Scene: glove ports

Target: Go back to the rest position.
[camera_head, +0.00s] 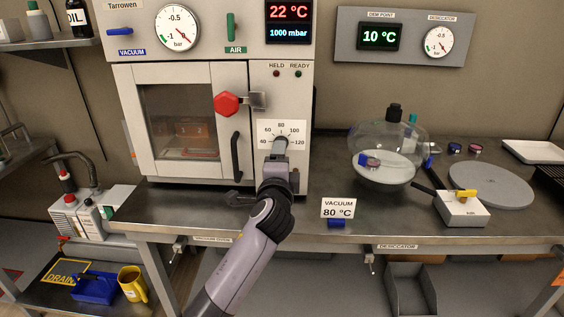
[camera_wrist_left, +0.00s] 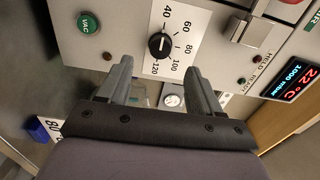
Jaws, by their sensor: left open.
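My left arm reaches up from the bottom of the head view. Its gripper (camera_head: 279,150) is in front of the vacuum oven (camera_head: 228,75), just below the temperature dial (camera_head: 281,138), and partly covers it. In the left wrist view the two fingers (camera_wrist_left: 158,75) are spread with nothing between them. The black dial knob (camera_wrist_left: 158,45) shows beyond the fingertips, apart from them, on its white 40 to 120 scale. I cannot read its exact setting. My right gripper is in neither view.
The oven door is closed, with a red knob (camera_head: 226,103) and a black handle (camera_head: 235,157) left of my gripper. A "VACUUM 80 °C" sign (camera_head: 338,208) stands right of my arm. A glass desiccator (camera_head: 367,140) and white box (camera_head: 461,211) stand farther right on the bench.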

